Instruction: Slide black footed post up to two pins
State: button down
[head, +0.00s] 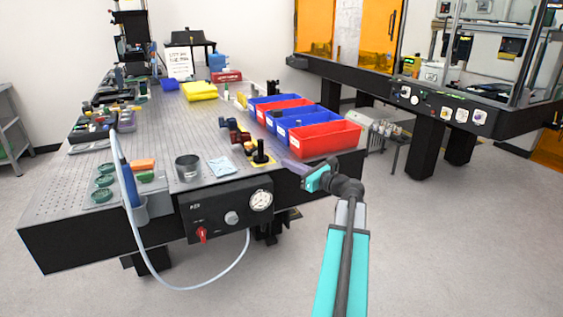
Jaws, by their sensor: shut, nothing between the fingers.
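The black footed post (260,152) stands upright near the front right edge of the perforated optical table (100,205), beside a yellow patch at its foot. My gripper (285,163) comes in from the right at the table's edge, just right of the post. It is shut and empty, and a small gap seems to lie between it and the post. I cannot make out the two pins at this size.
Red and blue bins (325,139) stand behind my gripper. A gauge box (228,211) hangs on the table's front.

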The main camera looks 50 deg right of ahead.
jog(key=shift+s, duration=2.05)
jog(key=shift+s+d, duration=0.1)
